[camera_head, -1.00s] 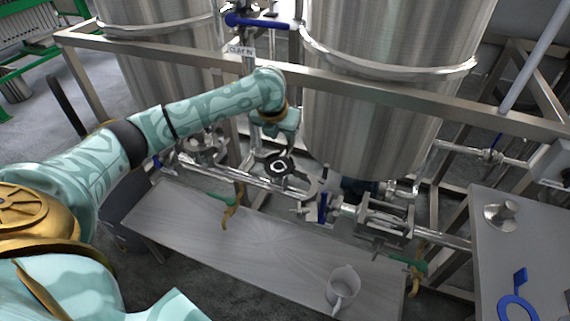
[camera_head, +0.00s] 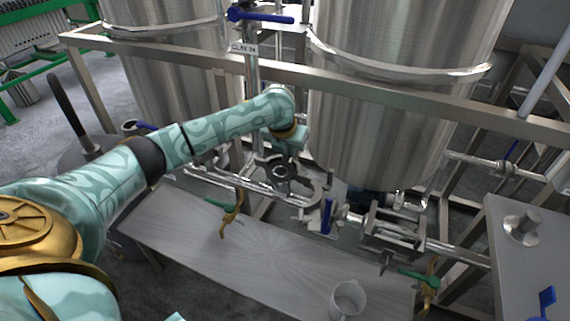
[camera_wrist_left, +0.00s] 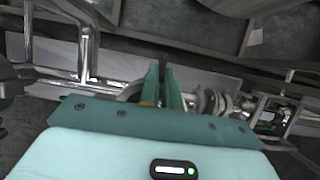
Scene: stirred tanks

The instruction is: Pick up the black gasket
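A dark ring that looks like the black gasket (camera_head: 269,172) hangs upright below my left gripper (camera_head: 285,155), in front of the steel pipes between the two tanks. In the left wrist view a thin black strip, likely the gasket edge-on (camera_wrist_left: 163,58), stands between the teal fingers of my left gripper (camera_wrist_left: 163,80). The fingers are close together with the strip between them, so the gripper appears shut on it. The exact contact is small and partly hidden.
Steel tanks (camera_head: 400,90) stand behind a frame rail (camera_head: 400,97). Pipes and a valve with a blue handle (camera_head: 327,215) lie close by the gripper. A low metal bench (camera_head: 255,250) is mostly clear, with a mug (camera_head: 347,299) at its right end. A grey table (camera_head: 515,265) stands at right.

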